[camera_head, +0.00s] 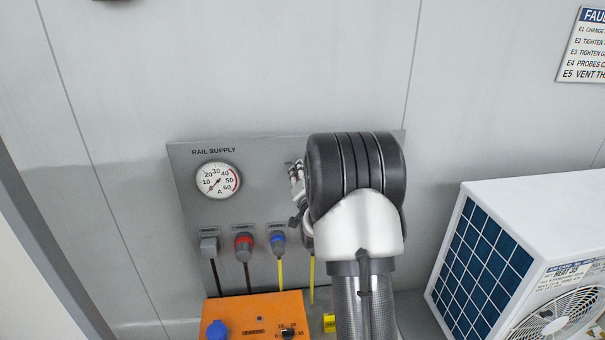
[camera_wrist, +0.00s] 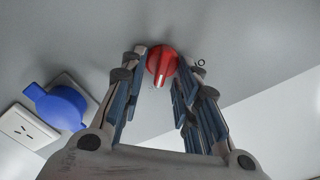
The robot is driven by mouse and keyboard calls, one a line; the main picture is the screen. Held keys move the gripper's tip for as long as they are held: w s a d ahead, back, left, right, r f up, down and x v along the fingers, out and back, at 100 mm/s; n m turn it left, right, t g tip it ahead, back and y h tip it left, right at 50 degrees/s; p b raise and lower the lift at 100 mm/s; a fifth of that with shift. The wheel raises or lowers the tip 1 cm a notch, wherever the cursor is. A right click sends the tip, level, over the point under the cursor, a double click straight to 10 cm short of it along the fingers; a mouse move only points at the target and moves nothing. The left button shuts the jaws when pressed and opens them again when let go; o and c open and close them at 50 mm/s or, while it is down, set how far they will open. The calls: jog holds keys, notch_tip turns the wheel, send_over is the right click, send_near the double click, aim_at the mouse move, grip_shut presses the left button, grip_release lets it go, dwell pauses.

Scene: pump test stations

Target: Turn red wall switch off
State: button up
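The red wall switch (camera_wrist: 162,61) is a round red knob with a raised grip on a grey surface, in the upper middle of the wrist view. A pale mark on its grip points toward the bottom of that picture. My gripper (camera_wrist: 163,68) is open, with one fingertip on each side of the knob; I cannot tell whether they touch it. In the head view the knob is hidden behind my arm, which reaches to the right part of the grey "RAIL SUPPLY" panel (camera_head: 260,220). Only a bit of my gripper (camera_head: 297,180) shows there.
The panel holds a gauge (camera_head: 217,181) and a row of connectors with cables. An orange box (camera_head: 257,313) stands below. A white heat unit (camera_head: 540,205) stands at the right. In the wrist view, a blue round cap (camera_wrist: 60,107) and white socket (camera_wrist: 29,127) lie left.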

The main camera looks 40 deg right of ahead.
jog(key=shift+c, duration=0.3)
grip_shut()
jog(key=shift+n+b, duration=0.3)
jog(key=shift+b, duration=0.15)
jog(key=n+b, duration=0.5)
jog(key=b, duration=0.2)
jog(key=n+b, duration=0.6)
jog(key=b, duration=0.1)
jog(key=a+n+b, duration=0.1)
jog(key=n+b, duration=0.5)
jog(key=b, duration=0.1)
jog(key=shift+w+a+b, duration=0.1)
jog(key=shift+w+b, duration=0.25)
jog(key=shift+r+n, duration=0.1)
jog(key=shift+n, duration=0.3)
